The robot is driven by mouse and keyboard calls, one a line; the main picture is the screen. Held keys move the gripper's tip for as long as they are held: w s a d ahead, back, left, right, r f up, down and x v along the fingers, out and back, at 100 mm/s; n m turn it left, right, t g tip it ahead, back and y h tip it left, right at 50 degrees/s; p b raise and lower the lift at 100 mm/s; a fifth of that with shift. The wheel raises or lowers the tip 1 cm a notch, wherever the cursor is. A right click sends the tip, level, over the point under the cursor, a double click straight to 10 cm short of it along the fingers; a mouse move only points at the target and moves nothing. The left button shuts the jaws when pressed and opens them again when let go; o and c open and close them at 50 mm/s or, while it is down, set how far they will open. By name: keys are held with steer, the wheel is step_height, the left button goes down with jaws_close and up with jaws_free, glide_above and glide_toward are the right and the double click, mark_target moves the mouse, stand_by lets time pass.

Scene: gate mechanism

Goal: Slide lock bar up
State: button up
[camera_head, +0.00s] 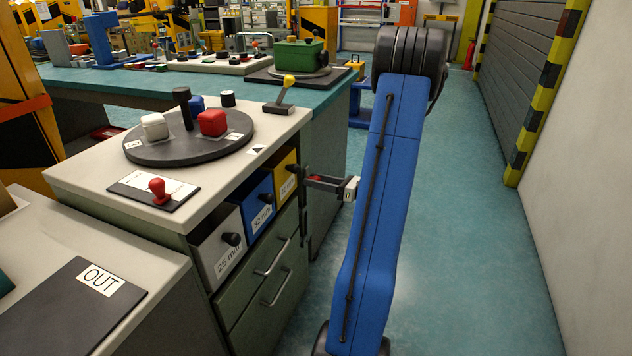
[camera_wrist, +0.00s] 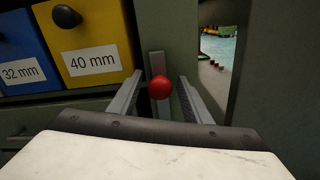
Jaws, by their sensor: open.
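The lock bar (camera_wrist: 157,63) is a narrow vertical grey bar on the cabinet front, with a round red knob (camera_wrist: 159,87) on it. In the wrist view my gripper (camera_wrist: 161,80) is open, one finger on each side of the knob, with a gap showing on both sides. The lower part of the bar is partly hidden behind the knob.
Left of the bar are the yellow 40 mm drawer (camera_wrist: 97,35) and blue 32 mm drawer (camera_wrist: 18,45), with black knobs. The cabinet top (camera_head: 85,170) holds a round dark plate (camera_head: 165,157) with red, white and blue blocks. The teal floor (camera_head: 455,200) on the right is clear.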

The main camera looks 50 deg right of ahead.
mark_target(308, 168)
jaws_close()
steer(key=shift+r, duration=2.05)
jaws_free()
steer(key=v, duration=1.7)
steer(key=shift+s, duration=0.2)
